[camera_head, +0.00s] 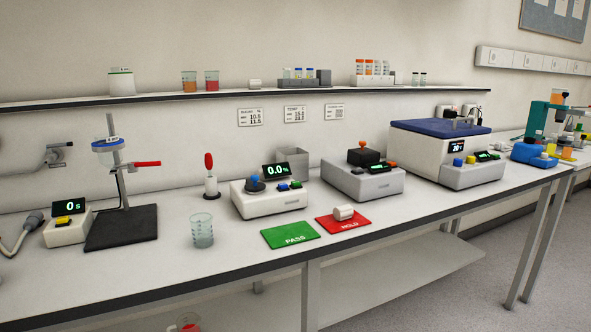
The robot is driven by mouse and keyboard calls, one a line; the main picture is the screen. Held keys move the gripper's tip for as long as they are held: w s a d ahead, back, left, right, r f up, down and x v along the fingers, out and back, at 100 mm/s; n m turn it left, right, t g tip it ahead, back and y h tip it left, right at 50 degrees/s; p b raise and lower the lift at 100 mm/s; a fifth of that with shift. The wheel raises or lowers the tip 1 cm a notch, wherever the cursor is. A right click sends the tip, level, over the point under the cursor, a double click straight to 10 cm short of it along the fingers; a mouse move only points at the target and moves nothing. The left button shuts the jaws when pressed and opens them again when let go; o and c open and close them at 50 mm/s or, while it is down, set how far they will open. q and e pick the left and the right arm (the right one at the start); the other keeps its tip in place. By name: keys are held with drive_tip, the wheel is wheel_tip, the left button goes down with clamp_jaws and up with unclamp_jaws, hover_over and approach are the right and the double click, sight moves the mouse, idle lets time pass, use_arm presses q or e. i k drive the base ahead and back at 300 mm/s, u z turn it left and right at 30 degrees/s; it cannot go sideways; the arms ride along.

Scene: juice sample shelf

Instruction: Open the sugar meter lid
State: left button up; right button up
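A light grey meter (270,202) with a lit display reading 0.0 stands mid-bench; it looks like the sugar meter, though no name on it is readable. A round dark lid with a blue knob (256,183) sits on its top left and appears closed. Blue and green buttons are beside the display. A second grey device (363,182) to its right carries a black block with an orange knob (364,151). Neither of my grippers is in view.
A beaker (202,231) stands at the front left of the meter. A green PASS mat (290,235) and a red HOLD mat (336,223) with a white cylinder (343,212) lie in front. A red-topped stand (210,177) is close on the left. A shelf (225,97) runs above.

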sight(252, 186)
drive_tip(key=z, duration=0.1)
drive_tip(key=i, duration=0.85)
drive_tip(key=u, duration=0.4)
